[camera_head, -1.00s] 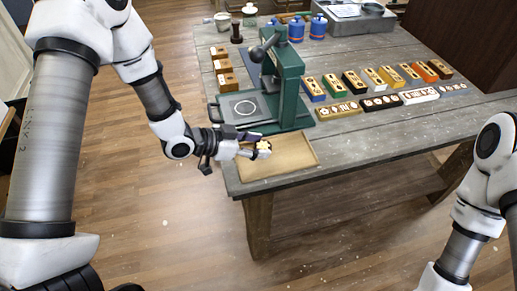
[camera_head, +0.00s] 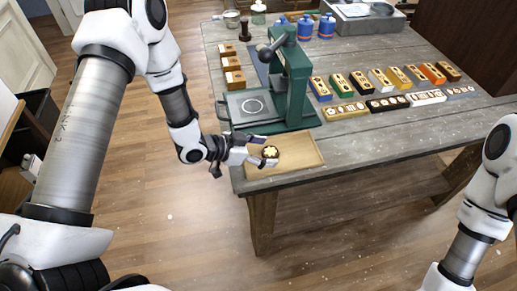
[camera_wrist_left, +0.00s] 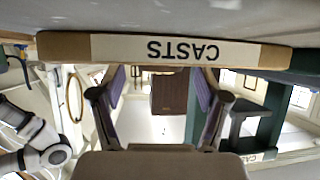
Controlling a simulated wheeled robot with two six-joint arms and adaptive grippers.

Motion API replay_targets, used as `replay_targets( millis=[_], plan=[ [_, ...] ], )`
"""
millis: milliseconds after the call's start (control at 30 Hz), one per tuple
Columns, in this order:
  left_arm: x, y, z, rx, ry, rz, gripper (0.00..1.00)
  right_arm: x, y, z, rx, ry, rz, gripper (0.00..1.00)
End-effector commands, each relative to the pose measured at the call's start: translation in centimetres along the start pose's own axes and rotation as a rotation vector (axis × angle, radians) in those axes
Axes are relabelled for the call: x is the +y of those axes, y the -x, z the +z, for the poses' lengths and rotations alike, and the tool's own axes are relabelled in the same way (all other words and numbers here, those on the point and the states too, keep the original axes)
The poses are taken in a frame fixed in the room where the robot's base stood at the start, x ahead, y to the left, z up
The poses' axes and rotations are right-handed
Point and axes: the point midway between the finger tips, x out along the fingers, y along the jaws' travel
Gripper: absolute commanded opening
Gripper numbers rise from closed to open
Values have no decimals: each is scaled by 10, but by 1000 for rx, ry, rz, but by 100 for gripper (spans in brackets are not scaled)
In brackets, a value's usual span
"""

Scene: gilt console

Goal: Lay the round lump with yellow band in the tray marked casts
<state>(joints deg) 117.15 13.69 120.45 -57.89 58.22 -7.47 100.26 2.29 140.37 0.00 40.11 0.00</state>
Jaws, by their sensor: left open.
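The round lump (camera_head: 271,152) is small and dark with a pale yellow patch on top. In the head view it appears to lie on the floor of the shallow wooden tray (camera_head: 303,157) at the table's near left corner. The wrist view shows that tray's edge with a label reading CASTS (camera_wrist_left: 185,49), upside down. My left gripper (camera_head: 264,151) is open at the tray's left side, its fingertips close around or beside the lump; I cannot tell if they touch it. In the wrist view the open fingers (camera_wrist_left: 160,105) show nothing between them. My right gripper is out of view.
A green press (camera_head: 293,85) stands right behind the tray. Rows of coloured blocks (camera_head: 388,79) lie to its right, and wooden blocks (camera_head: 233,77) to its left. Blue canisters (camera_head: 304,27) and a grey basin (camera_head: 365,22) stand at the back. The table's front right is clear.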

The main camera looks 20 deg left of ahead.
Motion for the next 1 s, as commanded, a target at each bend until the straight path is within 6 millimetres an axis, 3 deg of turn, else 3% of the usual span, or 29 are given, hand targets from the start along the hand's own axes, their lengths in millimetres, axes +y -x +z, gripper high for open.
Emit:
replay_targets(
  millis=[167, 400, 600, 1000],
  plan=[
    [-2, 23, 0, 3, 5, -6, 75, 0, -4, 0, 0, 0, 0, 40],
    [-2, 78, -2, 6, 7, -7, 75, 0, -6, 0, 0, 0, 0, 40],
    [-2, 110, -3, 5, 4, -5, 75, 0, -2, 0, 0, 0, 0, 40],
    [0, 120, 0, 0, 0, 1, 75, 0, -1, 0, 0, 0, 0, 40]
  ],
)
